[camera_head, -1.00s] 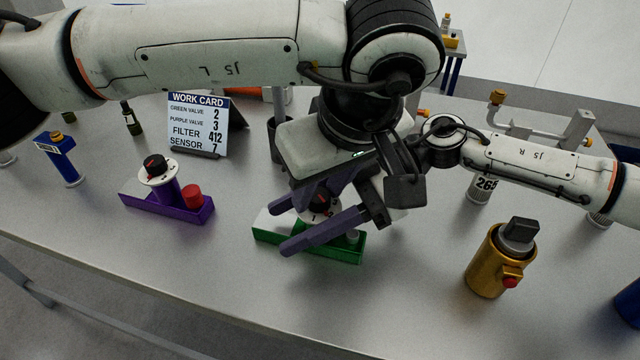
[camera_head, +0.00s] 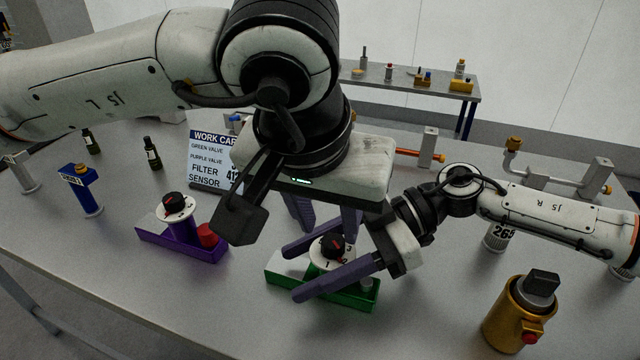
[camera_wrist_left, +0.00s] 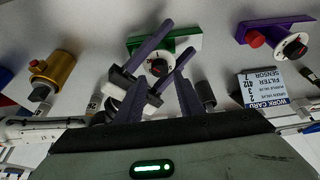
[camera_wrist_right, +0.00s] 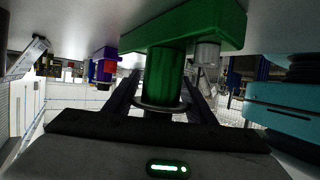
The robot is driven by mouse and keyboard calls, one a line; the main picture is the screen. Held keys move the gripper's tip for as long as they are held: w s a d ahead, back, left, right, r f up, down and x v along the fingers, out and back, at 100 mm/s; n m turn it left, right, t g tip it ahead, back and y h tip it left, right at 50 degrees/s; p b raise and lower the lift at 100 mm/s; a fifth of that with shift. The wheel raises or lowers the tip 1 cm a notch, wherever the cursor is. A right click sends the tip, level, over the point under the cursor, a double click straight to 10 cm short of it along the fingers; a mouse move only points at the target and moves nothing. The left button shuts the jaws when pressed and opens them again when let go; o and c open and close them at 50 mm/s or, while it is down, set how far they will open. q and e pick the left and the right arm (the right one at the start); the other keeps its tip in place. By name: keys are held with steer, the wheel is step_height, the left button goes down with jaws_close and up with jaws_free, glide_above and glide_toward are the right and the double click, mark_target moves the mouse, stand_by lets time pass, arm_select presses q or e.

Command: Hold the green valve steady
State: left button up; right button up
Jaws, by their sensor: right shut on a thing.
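The green valve (camera_head: 350,296) stands on the table, a green base with a white numbered dial and a black, red-marked knob (camera_head: 334,246). My right gripper (camera_head: 292,272) reaches in from the right, low, with its fingers on either side of the valve's post under the dial, shut on it. In the right wrist view the green post (camera_wrist_right: 165,75) sits between the fingers. My left gripper (camera_head: 328,222) is open and empty, above and behind the dial, pointing down. In the left wrist view its fingers (camera_wrist_left: 158,98) are apart, clear of the knob.
The purple valve (camera_head: 180,245) with a red cap stands to the left. The work card (camera_head: 207,165) is partly hidden by my left gripper. A gold canister (camera_head: 508,318) stands at the front right, and a blue device (camera_head: 82,190) at the far left.

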arm_select(q)
steer(key=d+v, duration=0.1)
steer(key=v, duration=0.6)
steer(key=shift+a+r, duration=0.25)
steer(key=shift+a, duration=0.3)
steer(key=n+g, duration=0.8)
steer(key=n, duration=0.1)
glide_toward(333, 241)
steer(key=shift+h, duration=0.4)
steer(key=x, duration=0.8)
steer(key=shift+a+f, duration=0.15)
steer(key=shift+a, duration=0.2)
steer(key=shift+w, duration=0.1)
steer(key=c, duration=0.8)
